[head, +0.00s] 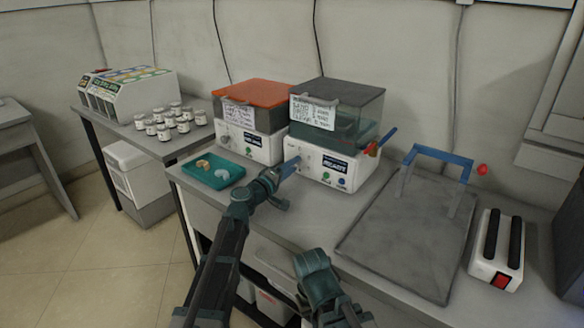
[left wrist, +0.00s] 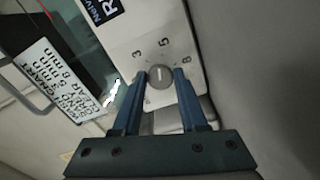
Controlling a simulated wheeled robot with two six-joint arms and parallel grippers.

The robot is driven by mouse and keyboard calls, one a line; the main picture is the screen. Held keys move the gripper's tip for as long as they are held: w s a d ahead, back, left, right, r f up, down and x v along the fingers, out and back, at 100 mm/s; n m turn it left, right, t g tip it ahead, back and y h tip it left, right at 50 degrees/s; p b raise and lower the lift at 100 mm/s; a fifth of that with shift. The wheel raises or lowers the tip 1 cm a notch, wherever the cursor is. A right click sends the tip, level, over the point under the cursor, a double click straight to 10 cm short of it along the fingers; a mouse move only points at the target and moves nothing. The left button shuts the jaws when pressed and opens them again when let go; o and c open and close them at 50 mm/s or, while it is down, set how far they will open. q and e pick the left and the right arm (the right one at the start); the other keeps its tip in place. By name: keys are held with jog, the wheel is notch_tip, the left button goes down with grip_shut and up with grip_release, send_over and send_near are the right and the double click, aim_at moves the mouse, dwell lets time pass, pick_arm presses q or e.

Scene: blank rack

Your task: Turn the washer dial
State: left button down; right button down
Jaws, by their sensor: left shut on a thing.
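The washer (head: 322,168) is a white box with a grey see-through lid. Its round grey dial (left wrist: 159,77) shows in the left wrist view, with a light pointer line and the numbers 3, 5 and 8 around it. My left gripper (head: 293,164) is at the left part of the washer's front panel. In the left wrist view its two blue fingers (left wrist: 160,74) lie on either side of the dial and are shut on it. The pointer line stands nearly upright in that view, near the 5. In the head view the fingers mostly hide the dial. My right gripper does not show clearly.
A similar box with an orange lid (head: 262,94) stands left of the washer. A teal tray (head: 212,183) lies before it. A grey plate with a blue frame (head: 405,235) and a white block with black bars (head: 496,268) stand right. Several small jars (head: 163,133) are far left.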

pick_arm(q)
jog(key=shift+s+m, duration=0.1)
jog(key=shift+m, duration=0.3)
jog(key=shift+c, duration=2.4)
grip_release()
jog(key=v, duration=1.3)
jog(key=shift+s+a, duration=0.25)
jog(key=shift+s, duration=0.05)
